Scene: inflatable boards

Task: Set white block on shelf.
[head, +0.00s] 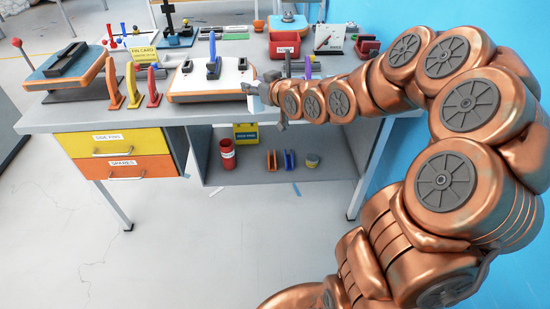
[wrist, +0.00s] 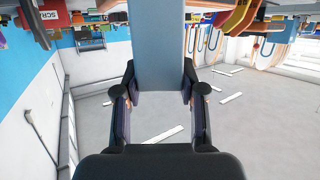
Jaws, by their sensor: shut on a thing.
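My gripper (head: 262,95) is at the desk's front edge, just right of a white-topped board (head: 212,88). In the wrist view my gripper (wrist: 160,105) has its fingers on both sides of a long, flat-faced block (wrist: 158,45). I take this as the white block; it looks shaded blue-grey there. In the head view only a small pale part of the block (head: 254,87) shows at the gripper; the rest is hard to make out. The grey shelf (head: 290,198) is the open bay under the desk top, below my gripper.
On the shelf stand a red can (head: 227,154), a yellow box (head: 246,132), orange and blue pieces (head: 289,160) and a small round tub (head: 312,160). Its front right is bare. Drawers (head: 122,155) flank it on the left. Coloured arches (head: 133,87) and tools crowd the desk top.

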